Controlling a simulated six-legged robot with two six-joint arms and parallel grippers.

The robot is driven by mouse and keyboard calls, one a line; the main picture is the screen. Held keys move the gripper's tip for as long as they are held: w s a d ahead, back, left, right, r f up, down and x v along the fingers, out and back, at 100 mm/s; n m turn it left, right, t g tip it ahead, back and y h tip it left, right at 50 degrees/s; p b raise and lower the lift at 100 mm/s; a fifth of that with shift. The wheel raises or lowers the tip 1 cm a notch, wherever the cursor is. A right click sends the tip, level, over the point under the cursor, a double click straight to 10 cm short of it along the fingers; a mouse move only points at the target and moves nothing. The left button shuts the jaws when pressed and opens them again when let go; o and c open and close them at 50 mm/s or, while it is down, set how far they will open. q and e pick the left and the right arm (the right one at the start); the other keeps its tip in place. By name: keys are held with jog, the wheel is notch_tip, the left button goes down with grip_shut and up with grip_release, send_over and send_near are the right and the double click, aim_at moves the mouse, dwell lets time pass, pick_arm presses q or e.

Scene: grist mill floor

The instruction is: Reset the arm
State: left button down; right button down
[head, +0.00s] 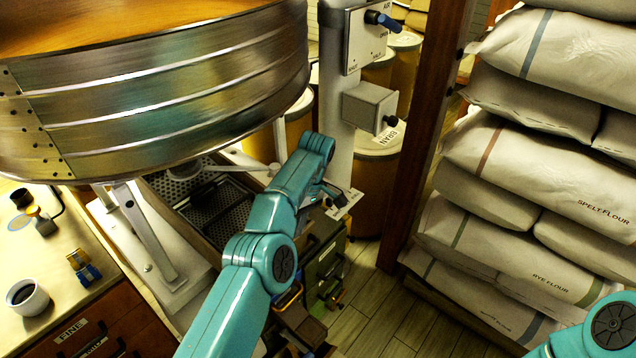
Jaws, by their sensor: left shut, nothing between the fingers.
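My teal left arm reaches up from the bottom centre, bends at its elbow and again at its wrist. Its gripper (338,200) is small in view, partly hidden behind the wrist link. The gripper is shut and empty, in front of the grey post. Of my right arm, only a teal joint shows in the bottom right corner. My right gripper is outside the picture.
A large metal-banded drum (170,85) fills the upper left. Stacked flour sacks (540,180) stand right of a wooden post (425,130). A control box (366,38) is above, barrels behind. A white cup (27,297) sits on the left counter. Plank floor shows between.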

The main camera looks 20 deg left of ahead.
pick_arm(q)
jog(key=s+d+f+m+t+h, duration=0.15)
jog(key=s+d+f+m, duration=0.25)
jog(key=f, duration=0.5)
jog(key=s+d+f+m+t+h, duration=0.1)
jog(key=s+d+f+m+h, duration=0.25)
jog(key=f, duration=0.65)
jog(key=s+d+m+t, duration=0.1)
jog(key=s+m, duration=0.3)
jog(key=s, duration=1.8)
jog(key=shift+s+d+r+t+h, duration=0.15)
jog(key=shift+s+d+t+h, duration=0.2)
jog(key=shift+d, duration=0.25)
